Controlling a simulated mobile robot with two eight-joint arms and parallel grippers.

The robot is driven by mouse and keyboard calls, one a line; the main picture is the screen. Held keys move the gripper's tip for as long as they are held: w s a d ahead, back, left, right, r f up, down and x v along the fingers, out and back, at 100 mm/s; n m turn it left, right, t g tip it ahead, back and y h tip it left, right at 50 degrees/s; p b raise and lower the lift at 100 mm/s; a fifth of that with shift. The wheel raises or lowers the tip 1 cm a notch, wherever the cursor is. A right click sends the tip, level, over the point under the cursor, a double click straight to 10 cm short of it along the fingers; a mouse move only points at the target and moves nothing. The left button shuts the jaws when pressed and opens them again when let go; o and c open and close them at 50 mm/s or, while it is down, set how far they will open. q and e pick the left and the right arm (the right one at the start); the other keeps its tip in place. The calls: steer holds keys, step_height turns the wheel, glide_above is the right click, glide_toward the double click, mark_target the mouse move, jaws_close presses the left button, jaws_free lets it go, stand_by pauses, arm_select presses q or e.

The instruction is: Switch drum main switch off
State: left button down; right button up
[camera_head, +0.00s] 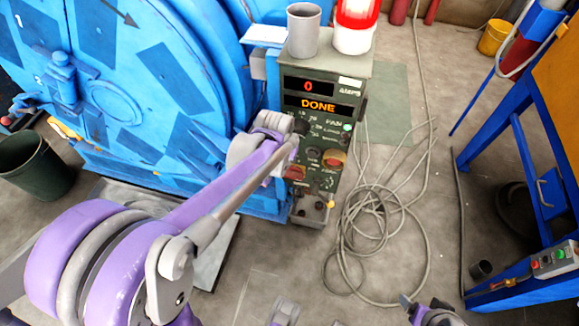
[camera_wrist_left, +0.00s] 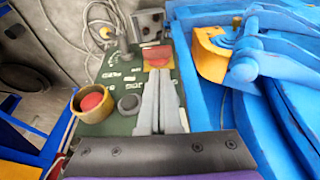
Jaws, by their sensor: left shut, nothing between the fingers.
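The drum's control panel (camera_head: 345,112) stands upright beside the blue drum, its displays reading "0" and "DONE". Low on it is a red switch on a yellow plate (camera_head: 295,172), also in the left wrist view (camera_wrist_left: 157,54). A red button in a yellow collar (camera_head: 334,158) shows in the left wrist view (camera_wrist_left: 92,101), near a black knob (camera_wrist_left: 129,102). My left gripper (camera_wrist_left: 158,78) is shut and empty, its fingertips right at the red switch; contact cannot be told. In the head view its fingers are hard to make out. Parts of my right arm show at the bottom edge.
The blue drum (camera_head: 160,70) stands close on the panel's left. A grey cup (camera_head: 304,32) and a red-and-white container (camera_head: 354,32) stand on the panel top. Loose cable (camera_head: 385,225) lies on the floor to the right. A blue frame (camera_head: 535,160) stands further right.

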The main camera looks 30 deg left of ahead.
mark_target(288, 173)
arm_select(q)
steer(key=w+a+f, duration=0.1)
steer(key=w+f, duration=0.1)
steer(key=shift+w+a+f+b, duration=0.25)
steer(key=shift+a+f+b, duration=0.05)
steer(key=shift+a+b, duration=0.05)
arm_select(e)
steer(key=shift+x, duration=0.8)
steer(key=shift+a+r, duration=0.1)
arm_select(q)
steer(key=b+x, duration=0.2)
steer(key=x, duration=0.8)
arm_select(e)
step_height(288, 173, down, 3)
steer(key=shift+w, duration=0.15)
arm_select(q)
steer(key=shift+s, duration=0.1)
